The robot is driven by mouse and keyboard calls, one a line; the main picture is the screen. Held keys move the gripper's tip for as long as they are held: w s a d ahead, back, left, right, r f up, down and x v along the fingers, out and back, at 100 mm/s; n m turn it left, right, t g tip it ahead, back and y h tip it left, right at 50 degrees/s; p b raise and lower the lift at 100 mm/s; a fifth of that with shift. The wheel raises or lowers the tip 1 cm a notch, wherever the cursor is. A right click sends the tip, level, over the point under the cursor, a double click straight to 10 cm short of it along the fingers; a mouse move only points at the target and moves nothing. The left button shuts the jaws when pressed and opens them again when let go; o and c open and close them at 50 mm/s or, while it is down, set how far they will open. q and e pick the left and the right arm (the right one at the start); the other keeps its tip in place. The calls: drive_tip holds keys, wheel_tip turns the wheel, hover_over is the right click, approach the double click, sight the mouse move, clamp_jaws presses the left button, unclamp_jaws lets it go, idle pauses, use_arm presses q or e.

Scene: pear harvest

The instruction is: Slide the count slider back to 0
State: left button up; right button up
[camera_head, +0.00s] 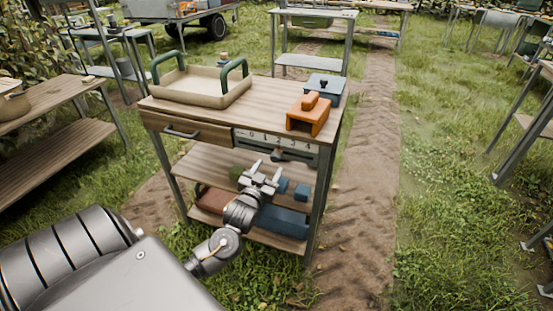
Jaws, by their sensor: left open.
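The count slider panel (247,133) is a pale strip with printed digits from 0 at its left, on the front edge of the wooden table (190,115). Below the digits is a dark slot area. A dark blue-grey piece (293,156), which looks like the slider's handle, sits under the right-hand digits. My left gripper (264,168) is open and empty in front of the table, just below the panel and left of that piece. It appears apart from the piece. The exact digit is too small to tell. My right gripper is out of view.
On the tabletop are a beige tray (203,99) with green handles, an orange block-like holder (309,116) and a blue lidded box (326,86). A drawer (187,130) is left of the panel. Shelves below hold a blue bin (284,221) and a reddish bin (212,202).

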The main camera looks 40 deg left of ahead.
sight(274, 160)
use_arm(q)
drive_tip(key=x, duration=0.7)
drive_tip(key=shift+w+f, duration=0.1)
drive_tip(key=shift+w, duration=0.05)
drive_tip(key=shift+c, duration=0.2)
clamp_jaws()
